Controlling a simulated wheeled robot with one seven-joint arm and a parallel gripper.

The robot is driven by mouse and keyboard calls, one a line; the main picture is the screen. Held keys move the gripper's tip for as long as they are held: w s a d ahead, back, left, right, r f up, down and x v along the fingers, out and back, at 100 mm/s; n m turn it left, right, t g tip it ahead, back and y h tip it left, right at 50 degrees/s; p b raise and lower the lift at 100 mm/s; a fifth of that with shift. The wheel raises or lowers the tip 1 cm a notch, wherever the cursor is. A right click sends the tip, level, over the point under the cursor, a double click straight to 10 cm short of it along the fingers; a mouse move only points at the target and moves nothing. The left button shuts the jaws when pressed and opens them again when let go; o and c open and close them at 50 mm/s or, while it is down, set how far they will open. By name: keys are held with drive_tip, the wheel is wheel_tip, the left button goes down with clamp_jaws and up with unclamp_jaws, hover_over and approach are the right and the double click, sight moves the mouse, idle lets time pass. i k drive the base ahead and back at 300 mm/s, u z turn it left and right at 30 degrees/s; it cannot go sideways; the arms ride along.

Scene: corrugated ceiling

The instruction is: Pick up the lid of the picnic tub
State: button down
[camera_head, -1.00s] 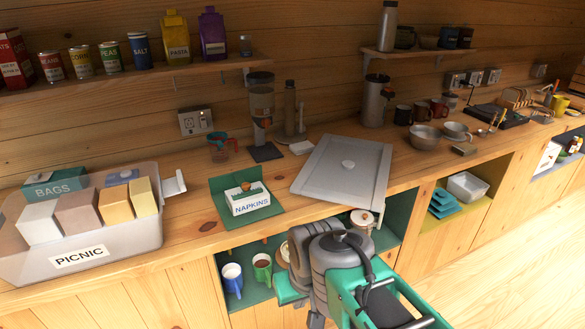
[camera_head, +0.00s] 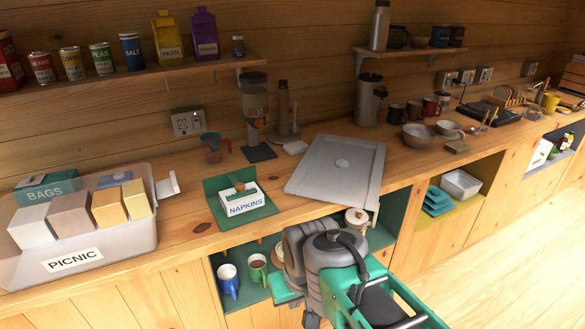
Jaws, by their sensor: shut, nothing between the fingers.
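The lid (camera_head: 322,182), a flat grey panel with a small round knob in its middle, lies on the wooden counter right of centre. A pale tab hangs at its right front corner, past the counter edge. The picnic tub (camera_head: 125,243), clear and labelled PICNIC, stands open at the left with boxes inside and a pale tab at its right rim. My grey and green arm (camera_head: 330,262) is in front of the counter, below the lid and apart from it in the picture.
A napkin box (camera_head: 243,205) on a green mat stands between tub and lid. A blender-like jar (camera_head: 255,105) and a tall canister (camera_head: 369,100) stand behind the lid. Green-lined cubbies below hold mugs (camera_head: 228,278).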

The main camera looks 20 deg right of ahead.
sight(345, 171)
drive_tip(key=z, duration=0.4)
drive_tip(key=k, duration=0.5)
drive_tip(key=z, duration=0.65)
drive_tip(key=i, duration=1.45)
drive_tip(key=u, duration=1.25)
drive_tip(key=i, duration=0.35)
drive_tip(key=u, duration=0.1)
